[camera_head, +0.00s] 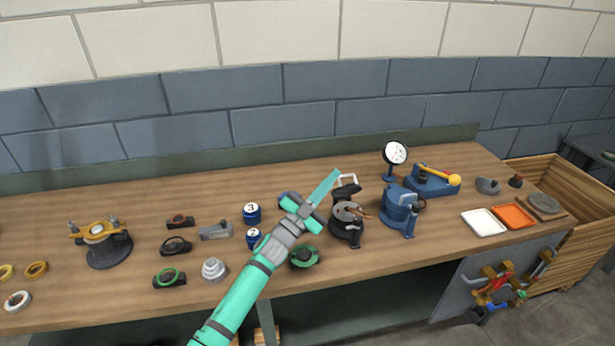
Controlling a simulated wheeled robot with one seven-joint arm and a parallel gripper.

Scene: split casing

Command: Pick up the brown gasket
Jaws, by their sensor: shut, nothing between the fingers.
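I cannot tell for sure which piece is the brown gasket. A dark flat piece with a reddish-brown middle (180,221) lies left of centre on the bench. A golden-brown ring (36,269) lies at the far left. My gripper (336,174) is shut and empty, with its teal fingers pointing up and right above the middle of the bench. It is well to the right of both pieces and touches neither. My arm hides part of the bench under it.
Near the brown-centred piece lie a black piece (175,246), a green-ringed piece (170,278) and a grey bracket (215,231). A dark fixture (109,252) stands left. Blue canisters (252,213), a black device (346,226) and a blue vise (398,214) stand near my gripper.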

